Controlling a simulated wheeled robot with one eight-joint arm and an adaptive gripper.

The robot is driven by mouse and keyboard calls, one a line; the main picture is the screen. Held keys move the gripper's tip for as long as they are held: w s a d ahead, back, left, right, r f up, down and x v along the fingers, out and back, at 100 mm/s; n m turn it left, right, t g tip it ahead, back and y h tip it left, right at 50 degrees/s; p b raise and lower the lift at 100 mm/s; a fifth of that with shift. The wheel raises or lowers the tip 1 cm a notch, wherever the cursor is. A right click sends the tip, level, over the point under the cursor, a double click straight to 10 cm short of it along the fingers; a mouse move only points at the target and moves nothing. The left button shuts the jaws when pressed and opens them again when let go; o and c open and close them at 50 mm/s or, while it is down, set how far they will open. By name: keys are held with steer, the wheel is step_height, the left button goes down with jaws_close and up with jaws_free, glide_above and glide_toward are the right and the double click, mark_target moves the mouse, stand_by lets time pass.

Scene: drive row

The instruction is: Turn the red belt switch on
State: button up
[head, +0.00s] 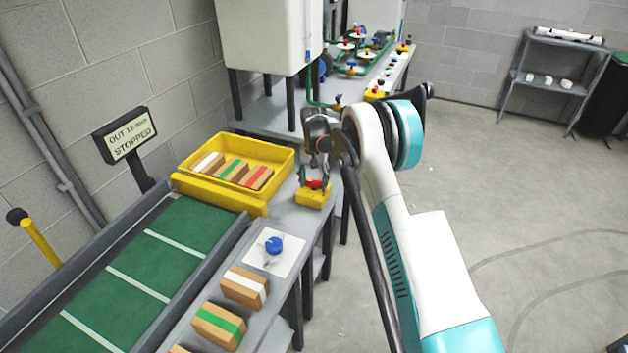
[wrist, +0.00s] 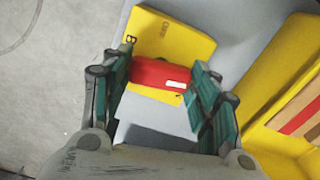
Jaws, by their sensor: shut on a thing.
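The red belt switch (head: 313,184) sits on a yellow box (head: 311,199) at the near table's edge, beside the yellow tray. In the wrist view the red switch (wrist: 158,73) lies across the yellow box (wrist: 172,38), which has dark lettering, partly hidden. My gripper (head: 314,176) is over the box from above. In the wrist view my gripper (wrist: 160,85) has its two green-padded fingers on either side of the red switch, shut on it. A sign (head: 130,138) by the belt reads "OUT 16 mm STOPPED".
A yellow tray (head: 186,169) with several striped blocks stands left of the switch. The green belt (head: 150,262) runs at the lower left. A blue knob (head: 273,245) on a white plate and striped blocks sit nearer. Open floor lies right.

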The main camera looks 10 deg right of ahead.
mark_target(314, 181)
steer(key=shift+m, duration=0.9)
steer(key=o, duration=1.1)
steer(key=shift+c, duration=0.2)
step_height(314, 181, up, 12)
